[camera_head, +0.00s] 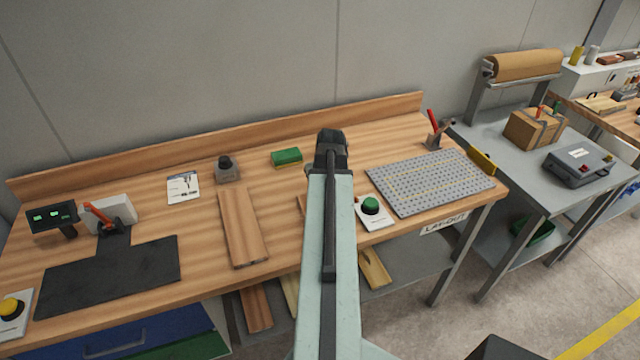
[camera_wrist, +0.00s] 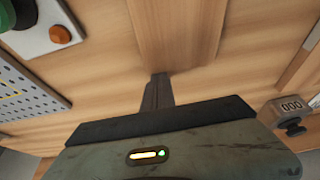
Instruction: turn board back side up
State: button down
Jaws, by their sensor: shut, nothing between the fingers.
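A light wooden board (camera_wrist: 178,32) lies flat on the bench in front of my gripper in the wrist view. In the head view my arm hides most of it; only a thin left edge (camera_head: 301,205) shows. A second wooden board (camera_head: 243,228) lies flat to the left, near the bench's front edge. Its edge may also show at the right of the wrist view (camera_wrist: 300,62). My gripper (camera_wrist: 157,92) is shut and empty, its fingertips by the near end of the first board; I cannot tell whether they touch. Which face of each board is up I cannot tell.
A green button box (camera_head: 372,211) and a grey perforated plate (camera_head: 430,182) are right of my arm. A green block (camera_head: 286,157), a small counter device (camera_head: 228,170) and a paper card (camera_head: 183,188) lie behind. A black mat (camera_head: 110,277) is at left.

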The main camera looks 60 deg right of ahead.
jog(key=shift+a+r+p, duration=0.15)
jog(key=shift+r+p, duration=0.4)
jog(key=p+v, duration=0.8)
jog(key=v, duration=0.1)
